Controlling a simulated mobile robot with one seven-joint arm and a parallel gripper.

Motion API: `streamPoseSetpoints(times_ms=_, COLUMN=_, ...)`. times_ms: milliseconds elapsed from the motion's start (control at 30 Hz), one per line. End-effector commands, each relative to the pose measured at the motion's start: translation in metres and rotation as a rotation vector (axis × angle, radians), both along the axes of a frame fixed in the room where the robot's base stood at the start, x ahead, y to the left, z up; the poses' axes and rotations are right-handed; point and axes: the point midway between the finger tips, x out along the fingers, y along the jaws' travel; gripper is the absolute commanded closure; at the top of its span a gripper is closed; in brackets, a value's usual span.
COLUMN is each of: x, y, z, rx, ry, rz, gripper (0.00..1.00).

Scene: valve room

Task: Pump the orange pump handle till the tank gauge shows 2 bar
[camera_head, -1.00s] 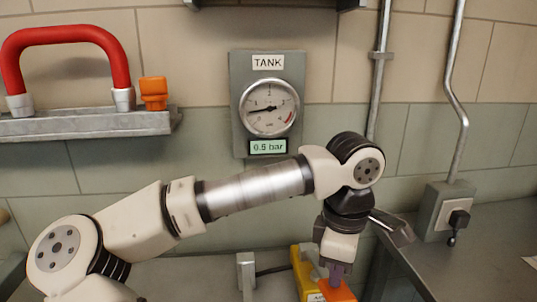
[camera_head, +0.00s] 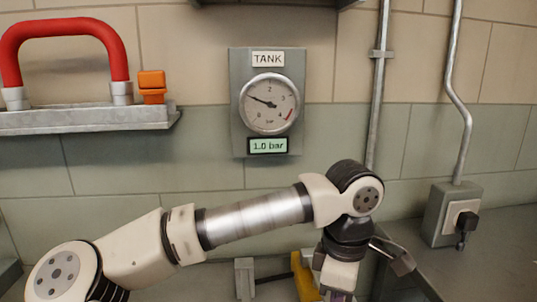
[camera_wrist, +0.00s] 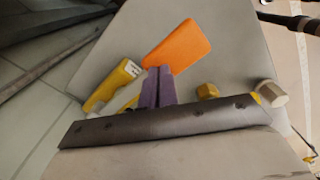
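The tank gauge (camera_head: 269,103) hangs on the wall, its needle near 1 and its green display (camera_head: 268,145) reading 1.0 bar. The orange pump handle (camera_wrist: 178,47) shows in the wrist view just beyond my fingertips; it is out of sight in the head view. Part of the yellow pump (camera_head: 305,275) shows at the bottom of the head view, and a yellow part (camera_wrist: 113,85) shows in the wrist view. My gripper (camera_wrist: 158,72) has its purple fingers close together, with tips at the handle's near edge. I cannot tell whether they touch it.
A red hooped handle (camera_head: 70,38) and a small orange block (camera_head: 152,86) are on a grey wall ledge (camera_head: 85,120) at left. A grey socket box (camera_head: 452,213) with a black plug stands on the counter (camera_head: 480,265) at right. Pipes run up the wall.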

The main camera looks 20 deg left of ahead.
Motion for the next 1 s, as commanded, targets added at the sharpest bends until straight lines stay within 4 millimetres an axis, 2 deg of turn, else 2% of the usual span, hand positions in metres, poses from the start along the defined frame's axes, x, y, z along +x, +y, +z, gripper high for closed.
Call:
streamPoseSetpoints(times_ms=167, x=0.0, y=0.001, z=0.01, rx=0.002, ry=-0.001, rz=0.001, gripper=1.0)
streamPoseSetpoints(times_ms=900, x=0.0, y=0.0, z=0.084, rx=0.0, ry=0.001, rz=-0.001, gripper=1.0)
streamPoseSetpoints(times_ms=1000, x=0.0, y=0.0, z=0.087, rx=0.0, ry=0.001, rz=0.0, gripper=1.0)
